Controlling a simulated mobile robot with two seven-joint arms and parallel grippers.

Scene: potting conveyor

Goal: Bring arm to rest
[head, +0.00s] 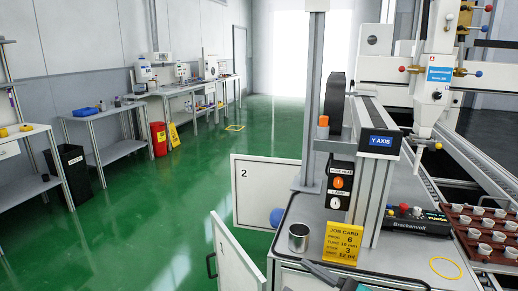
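Neither of my grippers can be made out in the head view. A grey and dark piece (328,275) shows at the bottom edge, in front of the bench top. I cannot tell whether it is part of my arm or a tool lying there. No fingertips are visible on it.
The bench top (312,213) holds a metal cup (299,237), a yellow job card (341,243) and a yellow ring (446,267). A brown tray (480,234) of small pots stands right, below the gantry (438,75). Cabinet doors (265,192) (236,255) stand open. Green floor (170,215) left is clear.

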